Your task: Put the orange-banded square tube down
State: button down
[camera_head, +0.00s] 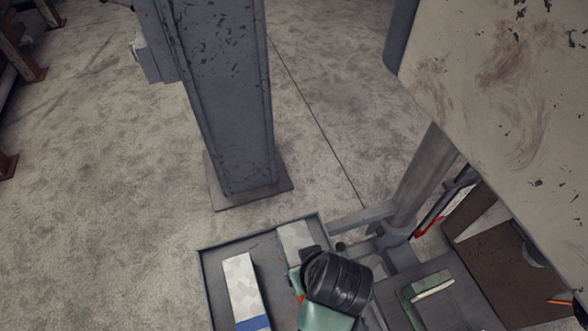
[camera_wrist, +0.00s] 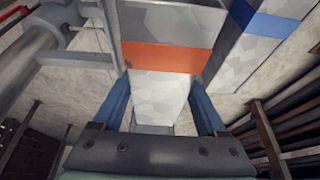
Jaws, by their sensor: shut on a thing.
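The orange-banded square tube (camera_wrist: 163,85) is pale grey with a patchy pattern. It lies between the blue fingers of my gripper (camera_wrist: 160,100), which is shut on it. Its orange band (camera_wrist: 165,57) is just beyond the fingertips in the wrist view. In the head view my gripper (camera_head: 297,282) is mostly hidden by my black wrist. A pale end of the tube (camera_head: 295,238) shows there over the dark tray (camera_head: 222,262). I cannot tell whether the tube touches the tray floor.
A blue-banded square tube (camera_head: 240,285) lies in the tray, left of the held tube. It also shows at upper right in the wrist view (camera_wrist: 240,55). A grey steel column (camera_head: 225,100) stands behind the tray. A green item (camera_head: 430,290) is to the right.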

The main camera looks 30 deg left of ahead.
notch_tip(320, 180, down, 3)
jog(key=shift+s+f, duration=0.1)
jog(key=shift+f+p, duration=0.4)
jog(key=shift+f, duration=1.45)
jog(key=shift+f, duration=0.1)
grip_release()
jog(key=shift+f, duration=0.1)
